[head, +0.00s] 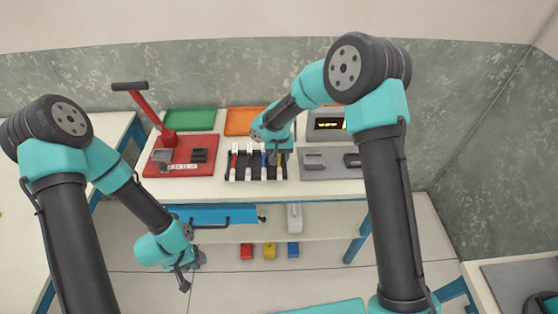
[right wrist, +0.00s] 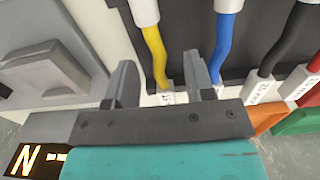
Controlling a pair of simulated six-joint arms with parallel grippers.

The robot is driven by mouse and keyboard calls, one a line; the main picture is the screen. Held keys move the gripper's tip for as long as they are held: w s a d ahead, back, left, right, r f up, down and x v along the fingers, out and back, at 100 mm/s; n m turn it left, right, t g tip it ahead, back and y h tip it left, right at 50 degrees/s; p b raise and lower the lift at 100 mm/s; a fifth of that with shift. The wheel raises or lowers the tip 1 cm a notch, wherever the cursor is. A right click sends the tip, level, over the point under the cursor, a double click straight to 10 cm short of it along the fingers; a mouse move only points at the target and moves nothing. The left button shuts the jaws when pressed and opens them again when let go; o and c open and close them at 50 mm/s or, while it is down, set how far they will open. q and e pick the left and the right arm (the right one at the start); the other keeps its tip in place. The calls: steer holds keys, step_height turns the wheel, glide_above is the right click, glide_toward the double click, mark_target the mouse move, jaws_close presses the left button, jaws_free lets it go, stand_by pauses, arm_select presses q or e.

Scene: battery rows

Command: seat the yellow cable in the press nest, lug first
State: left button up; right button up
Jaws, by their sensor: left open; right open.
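The yellow cable (right wrist: 154,55) hangs in front of a dark rack in the right wrist view, a white sleeve at its upper end and a small white label at its lower end. My right gripper (right wrist: 160,85) is open, its fingers either side of the cable's lower part, not closed on it. In the head view my right gripper (head: 278,153) is over the rack's right end and hides the yellow cable. The red press base (head: 183,169) with its lever stands at the left; which block on it is the nest I cannot tell. My left gripper (head: 187,279) is open, low before the table.
A blue cable (right wrist: 227,40), a black cable (right wrist: 290,40) and a red cable sit beside the yellow one. A grey plate (head: 332,172) with blocks lies right of the rack (head: 257,178). Green (head: 190,122) and orange trays stand behind. Colored bins sit on the lower shelf.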

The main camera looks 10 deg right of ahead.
steer(key=shift+c, duration=0.5)
jaws_close()
steer(key=shift+r, duration=0.1)
steer(key=shift+r, duration=1.45)
steer(key=shift+s+r, duration=0.2)
steer(key=shift+r, duration=0.1)
steer(key=s+a+r, duration=0.1)
steer(key=s+a, duration=0.1)
steer(key=s, duration=1.3)
steer(key=shift+s+a+r, duration=0.15)
steer(key=shift+s+a, duration=0.05)
steer(key=shift+a, duration=0.05)
